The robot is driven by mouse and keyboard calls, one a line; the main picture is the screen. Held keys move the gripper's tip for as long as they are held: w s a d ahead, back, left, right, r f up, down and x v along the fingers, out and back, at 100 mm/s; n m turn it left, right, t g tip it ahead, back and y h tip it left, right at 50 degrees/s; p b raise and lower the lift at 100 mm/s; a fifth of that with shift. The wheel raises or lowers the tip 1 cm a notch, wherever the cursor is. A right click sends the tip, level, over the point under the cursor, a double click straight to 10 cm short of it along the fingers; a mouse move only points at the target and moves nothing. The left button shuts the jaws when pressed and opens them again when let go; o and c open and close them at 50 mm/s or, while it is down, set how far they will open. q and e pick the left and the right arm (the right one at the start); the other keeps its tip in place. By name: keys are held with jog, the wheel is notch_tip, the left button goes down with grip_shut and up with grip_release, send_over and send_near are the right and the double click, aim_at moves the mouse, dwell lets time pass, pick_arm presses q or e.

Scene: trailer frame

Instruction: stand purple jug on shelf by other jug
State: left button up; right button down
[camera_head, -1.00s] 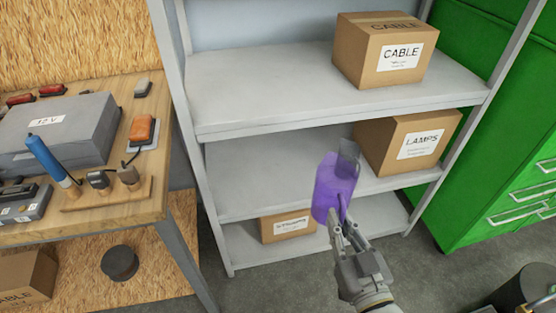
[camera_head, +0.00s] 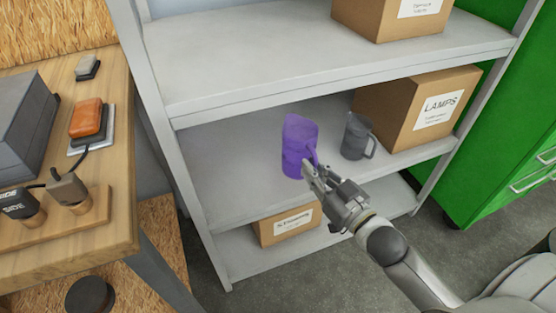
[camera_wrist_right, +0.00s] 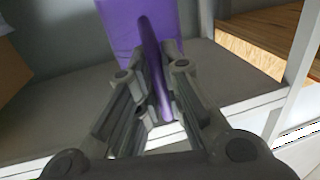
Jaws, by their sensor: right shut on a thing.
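The purple jug (camera_head: 298,143) is upright at the middle shelf (camera_head: 230,165) of the grey rack. My right gripper (camera_head: 312,178) is shut on its handle. In the right wrist view the purple handle (camera_wrist_right: 153,65) runs between the two fingers (camera_wrist_right: 150,95). Whether the jug's base touches the shelf or hovers just above it, I cannot tell. The other jug, dark grey (camera_head: 355,136), stands on the same shelf to the right, a small gap from the purple one, with its handle on the right. My left gripper is not in view.
A LAMPS box (camera_head: 432,105) stands right of the grey jug. Another box (camera_head: 395,18) is on the shelf above, and one (camera_head: 287,224) on the shelf below. The middle shelf is clear left of the purple jug. A workbench (camera_head: 118,170) stands at left.

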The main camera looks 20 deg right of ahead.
aim_at(286, 168)
jog(key=w+a+f, duration=0.1)
jog(key=w, duration=0.1)
jog(key=w+a+f+b, duration=0.1)
jog(key=w+a, duration=0.1)
jog(key=w, duration=0.1)
jog(key=w+a+f, duration=0.1)
jog(key=w, duration=0.1)
jog(key=shift+w+a+f+b, duration=0.25)
jog(key=shift+f+b, duration=0.15)
jog(key=w+f+b, duration=0.1)
jog(key=f, duration=0.1)
jog(key=w+a+f+b, duration=0.1)
jog(key=f, duration=0.2)
jog(key=w+a+f+b, duration=0.1)
jog(key=w+f, duration=0.1)
jog(key=f, duration=0.1)
jog(key=shift+a+f, duration=0.2)
jog(key=shift+f, duration=0.05)
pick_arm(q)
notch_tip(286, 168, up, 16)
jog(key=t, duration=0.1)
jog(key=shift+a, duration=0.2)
pick_arm(e)
jog(key=shift+f, duration=0.15)
pick_arm(q)
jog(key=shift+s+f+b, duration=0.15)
jog(key=shift+b, duration=0.15)
pick_arm(e)
jog(key=shift+f, duration=0.1)
